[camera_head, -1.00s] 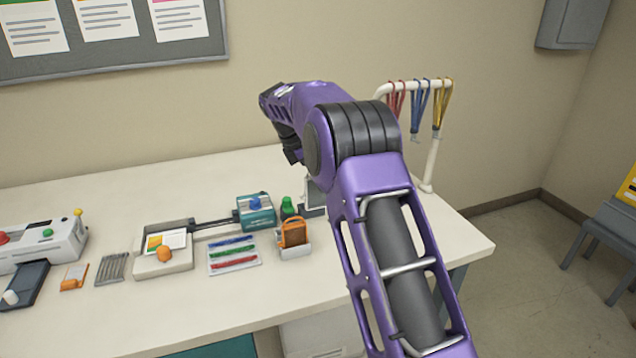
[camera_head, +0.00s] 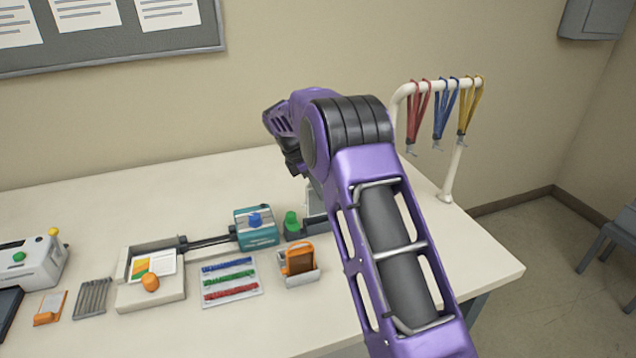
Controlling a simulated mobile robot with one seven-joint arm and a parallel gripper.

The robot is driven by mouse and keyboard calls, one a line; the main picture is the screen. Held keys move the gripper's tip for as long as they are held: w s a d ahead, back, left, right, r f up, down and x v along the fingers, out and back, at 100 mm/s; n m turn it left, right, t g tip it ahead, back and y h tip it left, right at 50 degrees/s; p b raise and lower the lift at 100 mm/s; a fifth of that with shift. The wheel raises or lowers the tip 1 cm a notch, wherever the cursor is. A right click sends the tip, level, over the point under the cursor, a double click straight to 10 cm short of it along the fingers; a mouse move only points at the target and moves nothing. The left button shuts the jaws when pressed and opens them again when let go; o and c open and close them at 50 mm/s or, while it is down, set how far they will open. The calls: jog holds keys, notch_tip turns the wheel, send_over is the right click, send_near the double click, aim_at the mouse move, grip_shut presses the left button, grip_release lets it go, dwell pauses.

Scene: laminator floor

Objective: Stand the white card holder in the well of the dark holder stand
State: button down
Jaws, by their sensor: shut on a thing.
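My gripper (camera_head: 308,182) points down over the back of the table, and my purple arm hides most of it. A pale panel (camera_head: 312,204), which looks like the white card holder, shows upright just under it at the arm's left edge. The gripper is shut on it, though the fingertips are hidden. The dark holder stand (camera_head: 316,227) shows as a low dark block directly below the panel, its right part behind my arm. I cannot tell whether the card holder is in the well or just above or behind it.
A rack with hanging lanyards (camera_head: 455,160) stands at right. The table's back left is clear.

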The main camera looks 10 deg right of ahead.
aim_at(324, 211)
jog(key=shift+f+b, duration=1)
jog(key=shift+f, duration=0.85)
jog(key=c, duration=0.7)
grip_release()
jog(key=shift+r, duration=0.1)
jog(key=shift+r+p, duration=1.1)
jog(key=shift+r, duration=2.85)
